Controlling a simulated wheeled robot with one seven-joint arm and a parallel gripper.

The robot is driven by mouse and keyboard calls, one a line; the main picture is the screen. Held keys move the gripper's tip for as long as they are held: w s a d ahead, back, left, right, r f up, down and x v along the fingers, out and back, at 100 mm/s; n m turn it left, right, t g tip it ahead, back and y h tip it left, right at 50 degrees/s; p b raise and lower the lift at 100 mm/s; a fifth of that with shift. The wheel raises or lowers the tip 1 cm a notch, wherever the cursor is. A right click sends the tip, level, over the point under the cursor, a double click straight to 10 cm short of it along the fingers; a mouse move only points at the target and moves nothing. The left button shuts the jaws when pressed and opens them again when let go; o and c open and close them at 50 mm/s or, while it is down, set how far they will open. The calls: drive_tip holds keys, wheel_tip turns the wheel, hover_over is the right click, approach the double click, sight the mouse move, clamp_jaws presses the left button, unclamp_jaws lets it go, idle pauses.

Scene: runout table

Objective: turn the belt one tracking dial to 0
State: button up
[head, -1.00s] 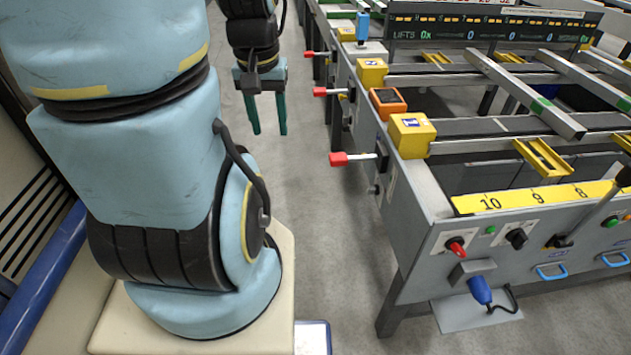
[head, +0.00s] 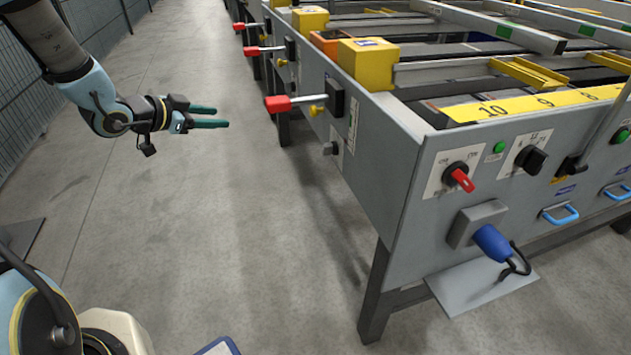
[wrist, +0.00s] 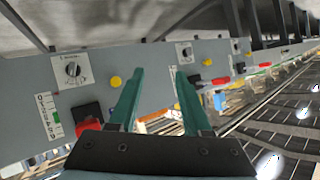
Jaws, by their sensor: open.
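A dark round dial (head: 330,148) sits low on the table's left side face, below the nearest red-handled lever. In the wrist view the nearest dial (wrist: 73,69) has a white scale plate; its pointer reading is too small to tell. That I take as the belt one tracking dial, since it is beside the nearest lever. My gripper (head: 220,117) is open and empty, its green fingers level and pointing right, clearly apart from the dial across the aisle. In the wrist view the fingers (wrist: 160,72) point at the side face, with the nearest dial left of them.
Red-handled levers (head: 280,103) stick out from the side face into the aisle. A yellow knob (head: 316,110) and a scale strip (head: 353,125) are near the dial. A blue plug (head: 492,242) hangs at the front panel. The aisle floor (head: 230,220) is clear.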

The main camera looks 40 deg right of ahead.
drive_tip(key=s+d+f+m+g+h+b, duration=0.3)
drive_tip(key=s+d+f+m+g+b, duration=0.1)
drive_tip(key=s+d+f+b, duration=0.15)
drive_tip(key=m+g+h+b, duration=0.1)
drive_tip(key=m+g+b, duration=0.2)
drive_tip(key=g, duration=0.3)
approach(323, 151)
drive_tip(key=b+x, duration=0.2)
drive_tip(key=x, duration=0.6)
drive_tip(key=shift+s+d+r, duration=0.1)
drive_tip(key=shift+s+d, duration=0.05)
drive_tip(key=shift+d, duration=0.1)
clamp_jaws()
